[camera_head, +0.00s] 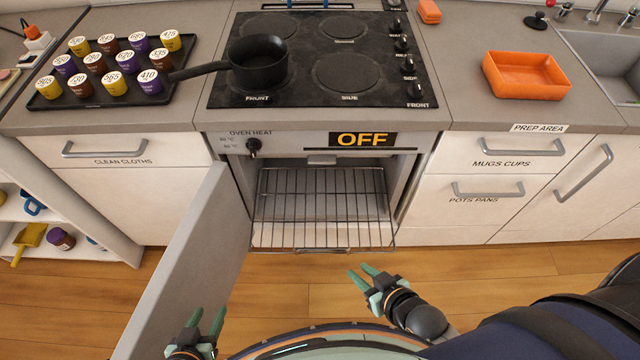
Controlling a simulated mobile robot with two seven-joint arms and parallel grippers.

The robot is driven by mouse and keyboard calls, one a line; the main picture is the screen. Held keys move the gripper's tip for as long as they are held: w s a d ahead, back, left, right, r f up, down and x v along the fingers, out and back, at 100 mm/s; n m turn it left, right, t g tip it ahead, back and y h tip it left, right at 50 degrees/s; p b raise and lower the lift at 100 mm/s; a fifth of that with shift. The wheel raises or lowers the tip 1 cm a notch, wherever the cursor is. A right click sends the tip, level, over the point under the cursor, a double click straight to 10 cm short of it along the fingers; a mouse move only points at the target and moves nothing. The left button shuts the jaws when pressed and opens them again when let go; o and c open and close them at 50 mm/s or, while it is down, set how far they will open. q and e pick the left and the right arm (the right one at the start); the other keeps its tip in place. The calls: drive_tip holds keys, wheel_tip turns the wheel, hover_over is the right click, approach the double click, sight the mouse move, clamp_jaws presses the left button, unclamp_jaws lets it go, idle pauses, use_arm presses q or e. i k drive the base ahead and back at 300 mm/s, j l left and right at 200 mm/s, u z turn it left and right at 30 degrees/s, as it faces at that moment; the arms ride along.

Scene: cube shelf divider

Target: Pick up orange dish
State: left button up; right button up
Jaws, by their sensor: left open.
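The orange dish (526,76) is a rectangular, open tray with raised walls. It sits upright on the counter at the right, between the stove and the sink, and looks empty. My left gripper (207,320) is at the bottom left near the open oven door, with its green fingers apart and nothing between them. My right gripper (364,275) is low in front of the oven, pointing up and left, well away from the dish. Its two green fingers are apart with nothing between them.
The oven door (185,270) stands open at the left, and a wire rack (322,205) sticks out. A black pot (258,66) is on the stove (345,45). A tray of labelled jars (45,101) is at the left. Counter in front of the dish is clear.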

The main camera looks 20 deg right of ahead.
sight(509, 74)
drive_tip(key=z, duration=1.7)
